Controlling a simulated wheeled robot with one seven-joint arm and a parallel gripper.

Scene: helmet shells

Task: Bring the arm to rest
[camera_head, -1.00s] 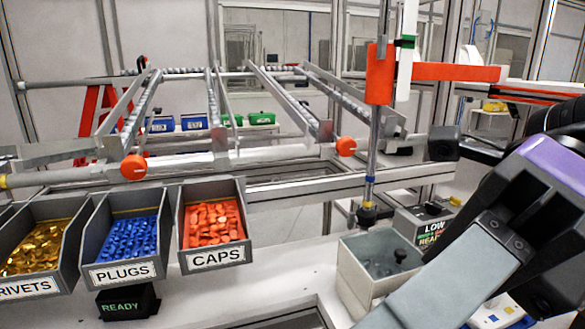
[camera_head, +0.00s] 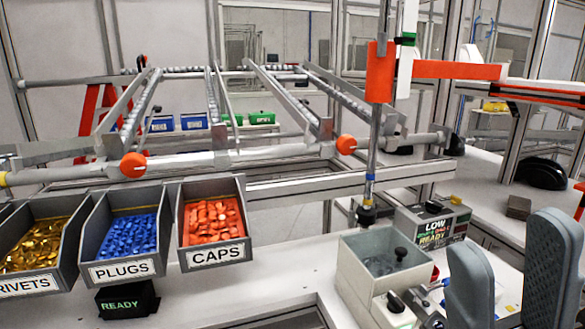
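My gripper (camera_head: 512,268) is at the lower right of the head view, seen as two grey rounded fingers pointing up. The fingers stand well apart, and no object shows between them. My gripper is open, and its base is cut off by the bottom edge. The fingers are in front of the white bench at the right and hide part of it. The rest of my arm is out of view.
Bins of rivets (camera_head: 37,248), blue plugs (camera_head: 127,240) and orange caps (camera_head: 212,222) stand at the left. A grey open box (camera_head: 356,285) is left of my gripper, below an orange-armed post (camera_head: 380,75). A roller rack (camera_head: 225,150) spans the back.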

